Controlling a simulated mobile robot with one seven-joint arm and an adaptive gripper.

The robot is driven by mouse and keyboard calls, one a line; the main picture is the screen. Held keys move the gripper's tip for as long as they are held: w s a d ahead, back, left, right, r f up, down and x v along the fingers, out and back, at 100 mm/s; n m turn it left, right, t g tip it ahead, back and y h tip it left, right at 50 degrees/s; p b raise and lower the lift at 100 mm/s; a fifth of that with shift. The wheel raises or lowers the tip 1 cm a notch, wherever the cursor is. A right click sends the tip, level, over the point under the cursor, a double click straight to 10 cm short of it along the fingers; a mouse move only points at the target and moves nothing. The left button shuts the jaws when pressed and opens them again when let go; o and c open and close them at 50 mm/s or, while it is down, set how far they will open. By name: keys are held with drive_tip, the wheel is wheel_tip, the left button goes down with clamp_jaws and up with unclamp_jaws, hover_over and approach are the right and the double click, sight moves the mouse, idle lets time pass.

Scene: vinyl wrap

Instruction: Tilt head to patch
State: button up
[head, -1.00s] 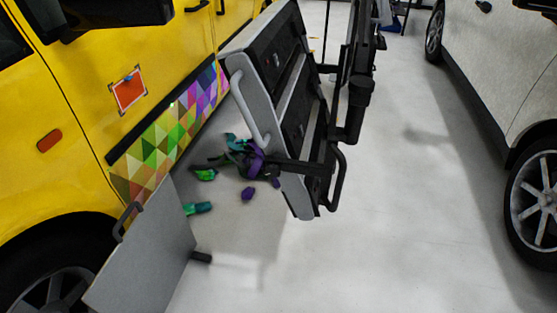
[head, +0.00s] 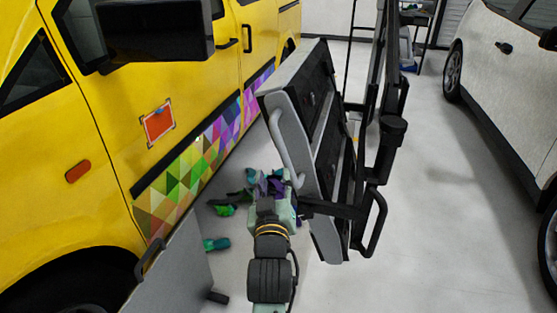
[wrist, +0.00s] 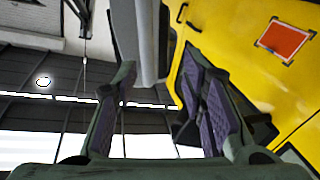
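The patch is an orange-red rectangle (head: 158,123) with a pale border and dark corner marks on the yellow van's door. A small blue spot shows near its top edge. The patch also shows at the upper right of the wrist view (wrist: 284,39). My gripper (head: 264,184) is low in the middle of the head view, right of and below the patch. In the wrist view my gripper (wrist: 162,84) has its two fingers wide apart with nothing between them. The gripper is clear of the patch.
The yellow van (head: 100,130) fills the left, with a coloured triangle strip (head: 185,178) along its door. Another grey panel (head: 175,275) leans low left. Green and purple scraps lie on the floor. A white car (head: 510,90) stands right.

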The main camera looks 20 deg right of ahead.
sight(286, 162)
drive_tip(key=shift+m+g+h, duration=0.3)
drive_tip(key=shift+g+h, duration=0.1)
drive_tip(key=shift+g, duration=0.1)
drive_tip(key=w+d, duration=0.2)
drive_tip(key=w+d+f+b, duration=0.1)
drive_tip(key=w, duration=0.2)
drive_tip(key=w+d, duration=0.2)
drive_tip(key=shift+w+d+f+b, duration=0.2)
drive_tip(key=shift+w+d+b, duration=0.15)
drive_tip(key=shift+w, duration=0.05)
drive_tip(key=shift+w+d, duration=0.25)
drive_tip(key=shift+w, duration=0.45)
drive_tip(key=shift+c, duration=0.2)
clamp_jaws()
